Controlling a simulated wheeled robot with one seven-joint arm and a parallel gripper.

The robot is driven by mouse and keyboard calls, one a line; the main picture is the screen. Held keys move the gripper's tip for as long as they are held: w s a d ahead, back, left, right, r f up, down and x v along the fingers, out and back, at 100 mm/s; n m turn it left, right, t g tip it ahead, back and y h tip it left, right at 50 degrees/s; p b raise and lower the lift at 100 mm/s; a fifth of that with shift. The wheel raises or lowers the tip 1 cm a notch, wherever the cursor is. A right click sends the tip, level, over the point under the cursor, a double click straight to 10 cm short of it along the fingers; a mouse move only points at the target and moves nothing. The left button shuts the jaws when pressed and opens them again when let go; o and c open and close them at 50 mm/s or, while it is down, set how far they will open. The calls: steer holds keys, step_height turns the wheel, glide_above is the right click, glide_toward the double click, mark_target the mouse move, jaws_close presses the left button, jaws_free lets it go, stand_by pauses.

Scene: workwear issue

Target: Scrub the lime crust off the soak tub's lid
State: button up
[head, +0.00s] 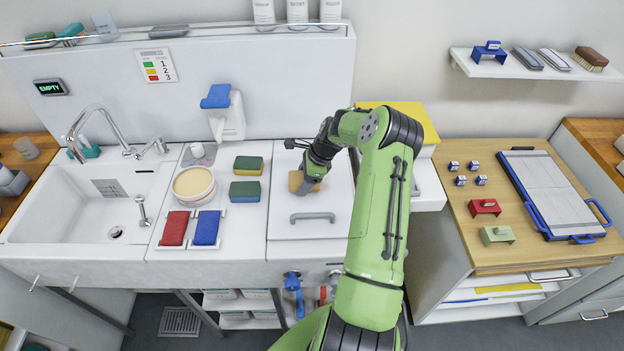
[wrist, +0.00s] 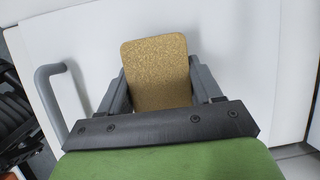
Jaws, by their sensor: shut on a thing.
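The soak tub's lid (head: 284,207) is a flat white panel in the counter, right of the sponges, with a grey bar handle (head: 312,217) near its front edge. In the wrist view the white lid (wrist: 240,60) fills most of the picture, with the handle (wrist: 60,95) at left. My gripper (head: 306,186) is over the lid, behind the handle. It is shut on a tan, speckled pad (wrist: 157,70), which also shows in the head view (head: 295,181). The pad is at or just above the lid; contact is unclear. I see no lime crust; my arm and the pad hide part of the lid.
The sink (head: 85,205) is farther left. A dispenser (head: 228,118) stands behind. A wooden bench (head: 470,235) is at right.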

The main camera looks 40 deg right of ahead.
mark_target(297, 176)
steer(key=shift+r, duration=0.1)
step_height(297, 176, up, 6)
steer(key=p, duration=0.4)
steer(key=shift+p, duration=0.3)
step_height(297, 176, up, 3)
steer(key=shift+r+p, duration=0.1)
steer(key=shift+p, duration=1.15)
steer(key=shift+f, duration=0.2)
